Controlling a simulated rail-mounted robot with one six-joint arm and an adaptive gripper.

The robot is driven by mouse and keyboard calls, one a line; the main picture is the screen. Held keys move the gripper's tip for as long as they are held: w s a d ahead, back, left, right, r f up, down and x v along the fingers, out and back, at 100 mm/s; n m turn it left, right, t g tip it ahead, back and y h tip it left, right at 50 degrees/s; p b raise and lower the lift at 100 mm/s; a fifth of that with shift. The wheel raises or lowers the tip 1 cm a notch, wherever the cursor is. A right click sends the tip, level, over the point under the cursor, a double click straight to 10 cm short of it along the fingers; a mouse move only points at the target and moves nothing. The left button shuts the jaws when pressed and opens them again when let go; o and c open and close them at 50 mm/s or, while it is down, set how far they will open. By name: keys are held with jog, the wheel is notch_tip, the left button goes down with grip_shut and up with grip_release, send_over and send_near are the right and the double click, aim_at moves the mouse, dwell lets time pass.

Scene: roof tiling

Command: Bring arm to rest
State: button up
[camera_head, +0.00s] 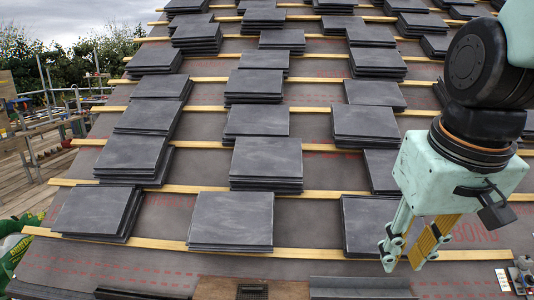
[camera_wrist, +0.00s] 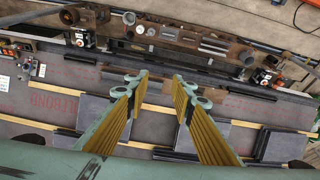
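My gripper (camera_head: 408,262) hangs at the right of the head view, pointing down over the lower part of the roof. In the wrist view my gripper (camera_wrist: 162,82) shows two yellow-faced fingers standing well apart. Nothing is between them, so it is open and empty. In the head view its fingertips are close in the picture to a stack of dark slates (camera_head: 372,226) at the lower right; I cannot tell the gap in depth. My arm comes in from the upper right.
Stacks of dark slates, such as one (camera_head: 232,220) at the bottom, lie across the roof on yellow battens (camera_head: 168,243). A rail-like workbench with tools (camera_wrist: 185,40) runs along the eave in the wrist view. Scaffolding (camera_head: 50,95) stands at the left.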

jog(key=s+a, duration=0.3)
jog(key=s, duration=1)
jog(key=shift+s+r+t, duration=0.15)
jog(key=shift+r+t, duration=0.15)
jog(key=shift+r, duration=0.15)
dwell(0.9)
